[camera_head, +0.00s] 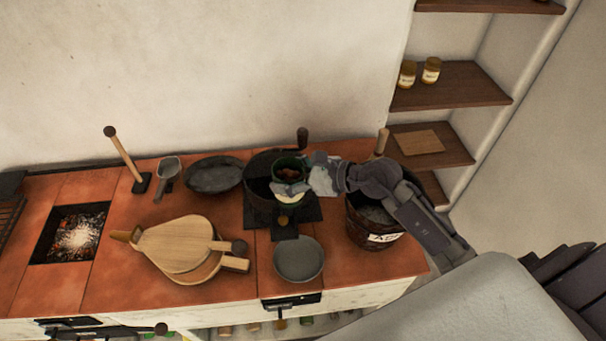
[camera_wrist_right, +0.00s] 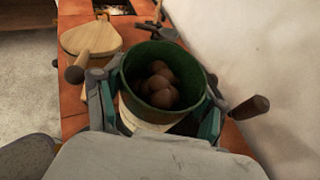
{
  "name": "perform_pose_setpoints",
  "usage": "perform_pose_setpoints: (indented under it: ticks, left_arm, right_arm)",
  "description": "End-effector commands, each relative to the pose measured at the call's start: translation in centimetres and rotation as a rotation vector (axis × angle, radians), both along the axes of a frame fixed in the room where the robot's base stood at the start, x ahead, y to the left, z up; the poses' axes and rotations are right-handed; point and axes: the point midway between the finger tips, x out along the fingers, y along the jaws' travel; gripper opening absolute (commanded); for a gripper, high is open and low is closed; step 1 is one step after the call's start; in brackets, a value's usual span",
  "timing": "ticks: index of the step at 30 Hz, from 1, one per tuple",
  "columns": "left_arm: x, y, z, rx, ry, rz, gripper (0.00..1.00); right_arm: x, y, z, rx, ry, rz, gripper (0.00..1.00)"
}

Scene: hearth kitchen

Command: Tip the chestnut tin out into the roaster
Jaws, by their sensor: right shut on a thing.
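The chestnut tin (camera_head: 289,164) is green outside with a pale lower part, and brown chestnuts show inside its open top. My right gripper (camera_head: 291,187) is shut on the tin's sides. In the right wrist view the tin (camera_wrist_right: 134,75) looks about upright between the fingers of the right gripper (camera_wrist_right: 155,115), with several chestnuts (camera_wrist_right: 160,85) inside. The roaster (camera_head: 256,188) appears to be the dark round pan on a black stand, just behind and below the tin. The tin and gripper hide much of its inside. My left gripper is not in view.
Wooden bellows (camera_head: 175,245), a grey shallow dish (camera_head: 299,260), a dark oval pan (camera_head: 214,175) and a scoop (camera_head: 168,168) lie around on the tiled top. A labelled bucket (camera_head: 372,232) stands under my right arm. Glowing embers (camera_head: 78,236) fill a left opening.

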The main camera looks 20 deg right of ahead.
Motion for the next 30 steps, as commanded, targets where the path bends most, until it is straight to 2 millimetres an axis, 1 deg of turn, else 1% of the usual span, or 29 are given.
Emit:
perform_pose_setpoints:
  ticks: [1, 3, 6, 10, 14, 17, 20, 24, 27, 30]
  left_arm:
    - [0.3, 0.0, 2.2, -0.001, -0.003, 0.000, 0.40]
    - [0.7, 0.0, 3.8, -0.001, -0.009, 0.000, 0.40]
    - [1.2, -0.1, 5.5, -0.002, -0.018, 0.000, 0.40]
    - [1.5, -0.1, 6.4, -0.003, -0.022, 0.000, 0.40]
    - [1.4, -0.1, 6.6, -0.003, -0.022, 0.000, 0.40]
    - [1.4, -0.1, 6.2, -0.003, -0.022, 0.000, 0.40]
    - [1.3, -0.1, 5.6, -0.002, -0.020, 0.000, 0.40]
    - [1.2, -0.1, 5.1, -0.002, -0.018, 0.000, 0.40]
    - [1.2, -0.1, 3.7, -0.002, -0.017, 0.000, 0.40]
    - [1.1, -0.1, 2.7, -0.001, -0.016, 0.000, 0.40]
  right_arm:
    - [1.2, 0.5, 0.9, 0.000, 0.000, -0.020, 0.22]
    - [2.8, 1.0, 0.3, 0.000, 0.001, -0.050, 0.22]
    - [4.4, 1.7, -0.6, -0.001, 0.000, -0.083, 0.22]
    - [5.5, 2.1, -1.6, 0.000, -0.002, -0.105, 0.22]
    - [5.9, 2.3, -2.2, 0.009, 0.007, -0.113, 0.22]
    - [6.0, 2.3, -2.5, 0.053, 0.059, -0.115, 0.22]
    - [5.9, 2.4, -2.7, 0.149, 0.170, -0.115, 0.22]
    - [5.7, 2.7, -2.8, 0.356, 0.414, -0.114, 0.22]
    - [5.7, 2.4, -4.2, 0.461, 0.550, -0.111, 0.22]
    - [5.9, 2.3, -4.8, 0.552, 0.655, -0.108, 0.22]
